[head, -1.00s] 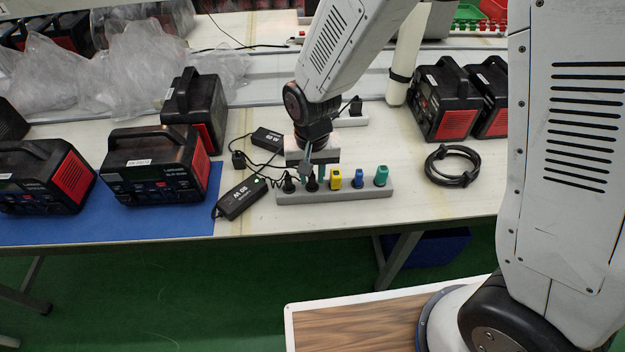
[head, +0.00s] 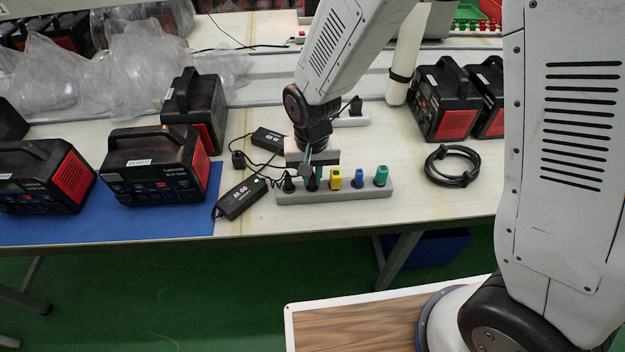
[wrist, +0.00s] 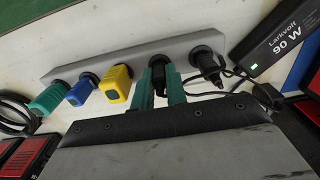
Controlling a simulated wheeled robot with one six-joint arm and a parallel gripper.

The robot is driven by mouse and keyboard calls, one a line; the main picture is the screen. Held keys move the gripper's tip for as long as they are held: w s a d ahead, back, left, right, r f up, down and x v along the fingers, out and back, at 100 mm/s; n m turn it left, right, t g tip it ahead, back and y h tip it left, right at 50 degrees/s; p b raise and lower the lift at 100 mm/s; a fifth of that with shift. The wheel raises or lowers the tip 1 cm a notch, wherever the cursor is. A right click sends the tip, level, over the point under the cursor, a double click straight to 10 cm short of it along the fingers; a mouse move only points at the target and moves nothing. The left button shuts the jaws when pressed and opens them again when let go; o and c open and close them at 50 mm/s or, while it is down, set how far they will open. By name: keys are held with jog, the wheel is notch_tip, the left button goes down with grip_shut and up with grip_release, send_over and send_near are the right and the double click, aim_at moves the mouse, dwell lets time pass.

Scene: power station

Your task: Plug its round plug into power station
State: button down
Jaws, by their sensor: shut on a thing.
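A long grey strip (head: 337,194) at the table's front edge holds a row of plugs: black, black, yellow, blue and teal. My gripper (head: 313,179) points down over the second position from the left. In the wrist view its two teal fingers (wrist: 158,78) are shut on a black plug (wrist: 159,72) that stands at the strip. Another black plug (wrist: 209,66) with a cable stands beside it. A black 90 W adapter (head: 240,198) with a green light lies left of the strip. The black and red power stations (head: 157,165) stand left on a blue mat.
More power stations stand at the back left (head: 195,108) and right (head: 441,100). A second adapter (head: 269,139) and cables lie behind the strip. A coiled black cable (head: 452,165) lies to its right. Clear plastic bags (head: 140,70) cover the table's back left.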

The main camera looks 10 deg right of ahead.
jog(key=shift+r, duration=3)
